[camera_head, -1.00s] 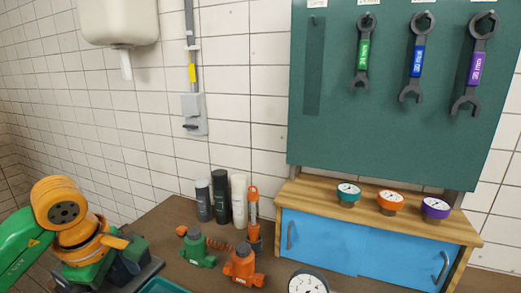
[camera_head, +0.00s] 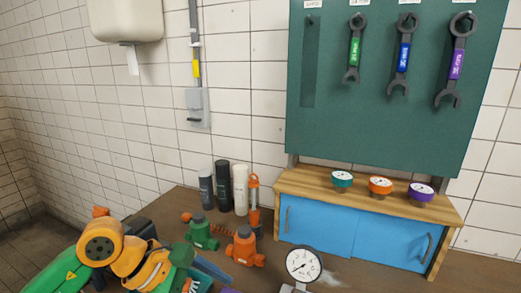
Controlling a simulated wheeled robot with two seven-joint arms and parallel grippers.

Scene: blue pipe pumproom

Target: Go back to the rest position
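My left arm (camera_head: 125,258), green and orange, comes in from the left at the bottom of the head view. It reaches over the left part of the brown bench, and its far end runs down to the bottom edge. I cannot make out the fingers of my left gripper. My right arm and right gripper do not show.
Green (camera_head: 201,233) and orange (camera_head: 245,246) valve bodies and several bottles (camera_head: 222,188) stand close beyond my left arm. A white-faced gauge (camera_head: 303,264) is at the bottom, a pale smear beside it. A blue-doored cabinet (camera_head: 350,236) carries three small gauges; wrenches hang above on a green board (camera_head: 400,130).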

